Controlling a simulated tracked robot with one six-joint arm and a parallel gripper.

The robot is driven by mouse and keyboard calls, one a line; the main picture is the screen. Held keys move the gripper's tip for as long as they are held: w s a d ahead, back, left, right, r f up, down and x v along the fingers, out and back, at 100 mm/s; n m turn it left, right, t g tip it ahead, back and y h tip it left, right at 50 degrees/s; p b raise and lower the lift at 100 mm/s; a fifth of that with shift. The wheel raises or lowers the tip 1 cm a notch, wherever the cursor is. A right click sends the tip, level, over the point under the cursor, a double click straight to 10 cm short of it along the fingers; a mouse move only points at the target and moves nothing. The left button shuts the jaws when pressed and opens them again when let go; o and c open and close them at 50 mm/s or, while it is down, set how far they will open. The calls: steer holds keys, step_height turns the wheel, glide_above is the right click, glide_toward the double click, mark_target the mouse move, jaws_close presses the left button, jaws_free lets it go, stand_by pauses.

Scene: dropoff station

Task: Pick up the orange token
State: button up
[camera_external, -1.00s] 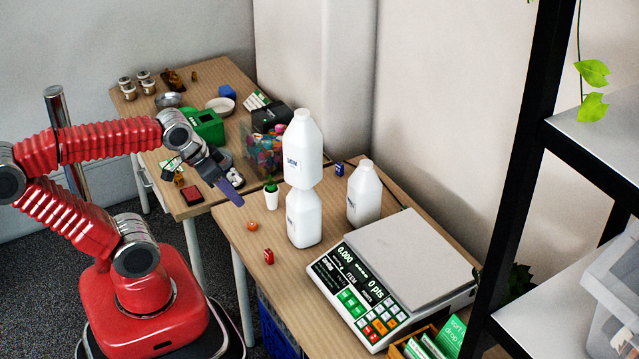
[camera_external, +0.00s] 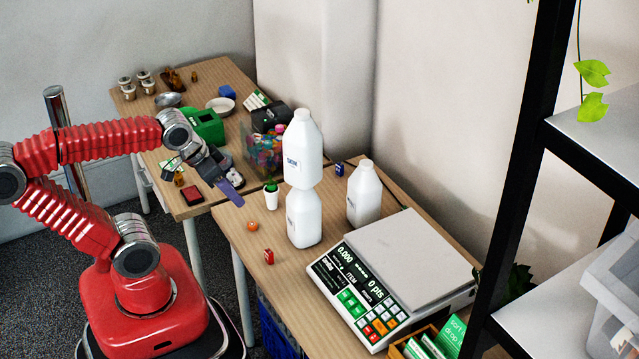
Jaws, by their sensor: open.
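The orange token (camera_external: 253,226) is a small round piece lying on the near wooden table, left of the white bottles. My gripper (camera_external: 233,190) hangs above and to the upper left of the token, near the gap between the two tables. Its purple-blue fingers point down and to the right. It is open and empty, and clearly apart from the token.
A small red piece (camera_external: 268,257) lies just below the token. A scale (camera_external: 385,270) fills the table's right side. The far table (camera_external: 200,80) holds several items.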

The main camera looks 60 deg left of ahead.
steer(key=shift+f, duration=0.1)
steer(key=n+t+h, duration=0.3)
steer(key=n+t, duration=0.7)
steer(key=n, duration=2.4)
glide_toward(231, 233)
steer(key=w+r, duration=0.1)
steer(key=r, duration=0.1)
steer(key=shift+w, duration=0.15)
steer(key=shift+d, duration=0.1)
steer(key=shift+x, duration=4.25)
steer(key=shift+w+r, duration=0.1)
